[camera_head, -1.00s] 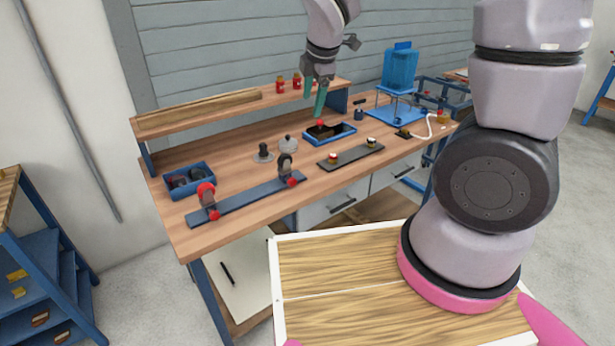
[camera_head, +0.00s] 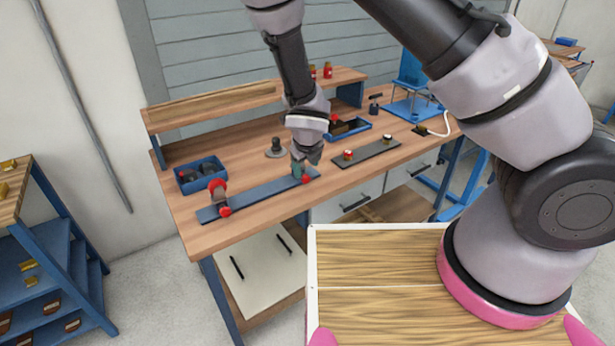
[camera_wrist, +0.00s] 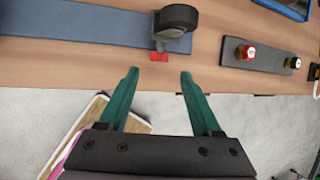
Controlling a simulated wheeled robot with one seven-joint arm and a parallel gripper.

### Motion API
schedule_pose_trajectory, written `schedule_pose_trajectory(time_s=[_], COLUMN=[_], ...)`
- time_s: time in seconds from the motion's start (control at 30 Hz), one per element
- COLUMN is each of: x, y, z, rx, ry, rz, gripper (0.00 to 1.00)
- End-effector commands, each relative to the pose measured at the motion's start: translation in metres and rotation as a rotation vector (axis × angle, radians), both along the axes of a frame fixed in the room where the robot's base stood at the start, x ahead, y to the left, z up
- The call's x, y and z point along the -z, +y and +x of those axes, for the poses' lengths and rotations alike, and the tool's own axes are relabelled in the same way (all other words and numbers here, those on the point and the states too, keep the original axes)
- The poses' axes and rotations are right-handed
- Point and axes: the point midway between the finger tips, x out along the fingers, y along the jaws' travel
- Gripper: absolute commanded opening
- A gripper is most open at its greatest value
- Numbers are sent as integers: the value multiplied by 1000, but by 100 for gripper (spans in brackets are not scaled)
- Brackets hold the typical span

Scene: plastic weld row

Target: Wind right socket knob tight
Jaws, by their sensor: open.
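A long blue-grey bar (camera_head: 255,196) lies on the bench top with a socket near each end. The right socket (camera_wrist: 177,20) is a dark rounded head on a short stand, and its red knob (camera_wrist: 159,57) faces the bench's front edge. My gripper (camera_wrist: 158,76) is open, with its teal fingers on either side of the line to that knob. The fingertips look just short of it, with nothing between them. In the head view my gripper (camera_head: 303,168) hides most of the right socket, and the red knob (camera_head: 305,179) shows just below. The left socket (camera_head: 218,187) has its own red knob (camera_head: 225,211).
A dark strip (camera_head: 367,153) with red-topped and dark-topped pieces lies to the right. A blue bin (camera_head: 199,176) with dark round parts stands at the left. Another blue tray (camera_head: 350,129) and a grey stand (camera_head: 275,149) are behind. Free room lies before the bench edge.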

Motion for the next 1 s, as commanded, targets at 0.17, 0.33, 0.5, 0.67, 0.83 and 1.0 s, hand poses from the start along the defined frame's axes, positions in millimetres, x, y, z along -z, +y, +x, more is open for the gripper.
schedule_pose_trajectory(time_s=[0.17,0.33,0.5,0.67,0.83,1.0], x=[32,52,61,61,61,61], y=[-1,0,1,1,1,1], z=[16,26,31,31,31,31], rx=[3,4,1,2,2,2], ry=[1,1,1,1,1,1], rz=[-1,0,2,2,2,2], gripper=[66,66,66,66,39,0])
